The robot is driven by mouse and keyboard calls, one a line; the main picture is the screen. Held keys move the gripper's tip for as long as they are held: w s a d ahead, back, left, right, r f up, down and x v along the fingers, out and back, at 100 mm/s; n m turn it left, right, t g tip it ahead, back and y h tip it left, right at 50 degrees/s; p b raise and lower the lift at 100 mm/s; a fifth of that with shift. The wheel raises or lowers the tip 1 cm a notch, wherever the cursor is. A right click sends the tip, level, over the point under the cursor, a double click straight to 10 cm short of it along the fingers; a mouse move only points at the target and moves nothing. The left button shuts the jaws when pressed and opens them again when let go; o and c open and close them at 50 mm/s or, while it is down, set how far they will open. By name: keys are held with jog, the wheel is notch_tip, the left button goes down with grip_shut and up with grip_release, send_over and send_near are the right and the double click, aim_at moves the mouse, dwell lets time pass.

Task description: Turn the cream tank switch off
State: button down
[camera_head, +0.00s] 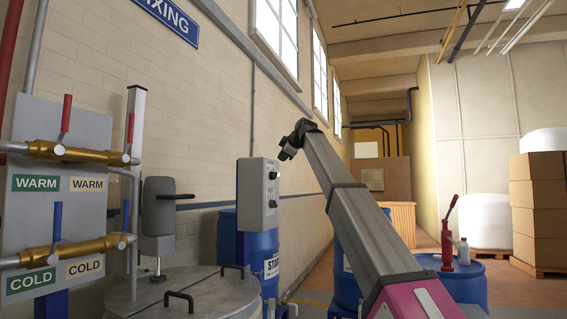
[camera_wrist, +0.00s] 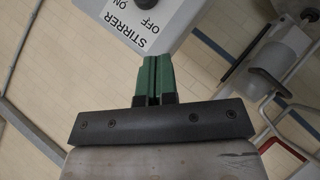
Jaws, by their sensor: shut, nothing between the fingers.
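A grey control box (camera_head: 258,196) with dark round knobs stands in the middle of the head view, above a lidded round metal tank (camera_head: 195,297). In the wrist view the box face (camera_wrist: 135,22) carries the words STIRRER, ON and OFF. A dark knob (camera_wrist: 182,5) is cut off by the top edge, so its setting cannot be read. No label in view says cream tank. My gripper (camera_head: 284,155) is near the box's upper right side. Its green fingers (camera_wrist: 154,60) are shut together and empty, with their tips close below the label; contact cannot be told.
A grey stirrer motor (camera_head: 158,215) stands on the tank. Warm and cold valves (camera_head: 75,153) with red and blue levers are at the left. Blue drums (camera_head: 232,235) stand behind the box. A drum with a red pump (camera_head: 447,235) and stacked cartons (camera_head: 537,205) are at the right.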

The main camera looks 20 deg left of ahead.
aim_at(272, 178)
jog(key=x, duration=0.3)
jog(key=d+x, duration=0.1)
jog(key=x, duration=0.3)
jog(key=f+x, duration=0.1)
jog(key=x, duration=0.2)
jog(key=shift+w+d+f, duration=0.1)
jog(key=shift+w+f, duration=0.05)
jog(key=shift+w, duration=0.4)
jog(key=shift+w+f, duration=0.3)
